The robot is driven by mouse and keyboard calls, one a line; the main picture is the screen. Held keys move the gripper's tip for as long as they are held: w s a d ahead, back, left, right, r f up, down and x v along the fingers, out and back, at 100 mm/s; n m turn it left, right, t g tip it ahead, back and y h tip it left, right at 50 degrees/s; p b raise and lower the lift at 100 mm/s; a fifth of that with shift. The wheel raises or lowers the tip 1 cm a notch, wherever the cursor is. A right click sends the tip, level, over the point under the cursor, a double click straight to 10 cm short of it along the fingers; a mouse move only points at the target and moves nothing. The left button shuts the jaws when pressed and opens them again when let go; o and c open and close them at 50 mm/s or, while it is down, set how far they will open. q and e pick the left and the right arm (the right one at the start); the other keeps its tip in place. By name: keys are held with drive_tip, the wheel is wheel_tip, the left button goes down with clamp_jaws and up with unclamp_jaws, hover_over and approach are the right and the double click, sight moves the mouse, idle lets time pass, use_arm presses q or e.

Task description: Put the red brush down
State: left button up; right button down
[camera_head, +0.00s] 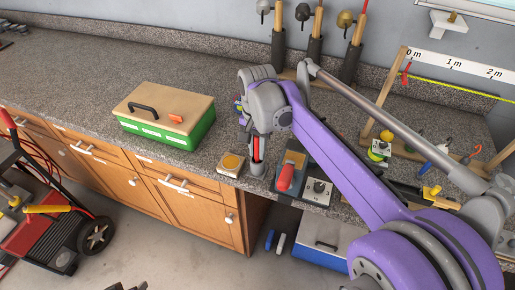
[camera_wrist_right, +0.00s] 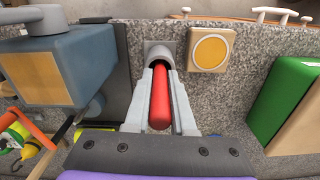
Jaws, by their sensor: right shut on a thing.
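The red brush (camera_head: 257,148) shows as a red handle under my right gripper (camera_head: 254,136). In the right wrist view the same red handle (camera_wrist_right: 160,100) lies between the two pale fingers of the right gripper (camera_wrist_right: 161,72), which is shut on it. The handle's far end meets a grey round holder (camera_wrist_right: 160,50). The holder (camera_head: 257,170) also shows in the head view, at the counter's front edge. The brush's lower end is hidden, so I cannot tell how deep it sits.
A yellow-topped square block (camera_head: 231,164) stands just left of the holder, and a green box with a tan lid (camera_head: 168,114) further left. A grey device with a red handle (camera_head: 290,170) is close on the right. The counter's far left (camera_head: 75,70) is clear.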

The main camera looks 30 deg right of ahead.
drive_tip(key=shift+f, duration=0.25)
drive_tip(key=c, duration=0.7)
unclamp_jaws()
wheel_tip(320, 180, up, 11)
drive_tip(key=shift+f+p, duration=0.1)
drive_tip(key=shift+p, duration=0.2)
clamp_jaws()
idle(1.5)
